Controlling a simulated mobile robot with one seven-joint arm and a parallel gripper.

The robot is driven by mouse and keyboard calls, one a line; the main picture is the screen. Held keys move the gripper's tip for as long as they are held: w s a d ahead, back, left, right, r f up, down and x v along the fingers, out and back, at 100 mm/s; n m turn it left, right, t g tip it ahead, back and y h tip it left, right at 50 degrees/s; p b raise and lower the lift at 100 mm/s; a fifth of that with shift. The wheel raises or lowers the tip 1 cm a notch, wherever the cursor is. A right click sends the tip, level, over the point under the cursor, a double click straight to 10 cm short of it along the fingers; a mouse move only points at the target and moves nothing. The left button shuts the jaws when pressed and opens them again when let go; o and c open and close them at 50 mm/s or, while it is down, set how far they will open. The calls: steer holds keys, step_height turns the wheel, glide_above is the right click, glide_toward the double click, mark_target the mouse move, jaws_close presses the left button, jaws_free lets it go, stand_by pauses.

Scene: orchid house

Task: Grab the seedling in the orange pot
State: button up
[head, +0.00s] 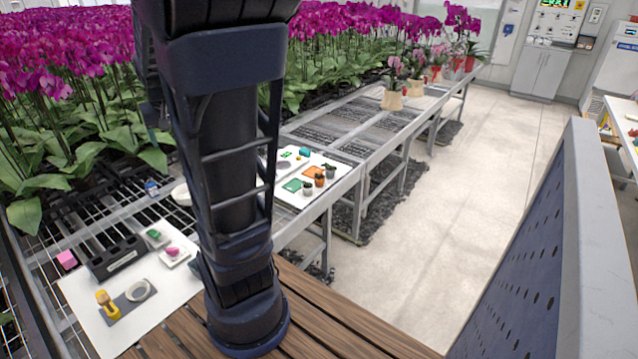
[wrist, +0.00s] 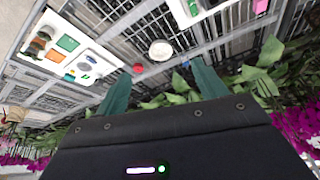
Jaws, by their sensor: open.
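The orange pot (head: 319,180) with a small green seedling stands on a white board (head: 291,201) on the bench, right of my arm in the head view. A grey pot (head: 331,171) and another grey pot (head: 307,188), also with seedlings, stand on either side of it. In the wrist view the same white board (wrist: 97,52) is at upper left, with the pots small at its left end. My gripper (wrist: 163,82) is open and empty, its teal fingers well apart from the board and pots.
A green square (head: 292,186) and an orange square (head: 314,171) lie beside the pots. A second white board (head: 85,309) holds a black tray (head: 118,258) and a yellow-handled stamp (head: 107,305). Dense magenta orchids (head: 55,70) fill the back left.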

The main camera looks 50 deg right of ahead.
steer(key=w+d+f+m+h, duration=0.1)
steer(key=w+d+f+m, duration=0.15)
steer(key=d, duration=0.45)
steer(key=w+d+f+m, duration=0.1)
steer(key=w+d+f, duration=0.2)
steer(key=d, duration=0.5)
steer(key=m+g+h, duration=0.2)
steer(key=m, duration=0.6)
glide_toward(320, 178)
steer(key=shift+x, duration=4.4)
steer(key=c, duration=1.1)
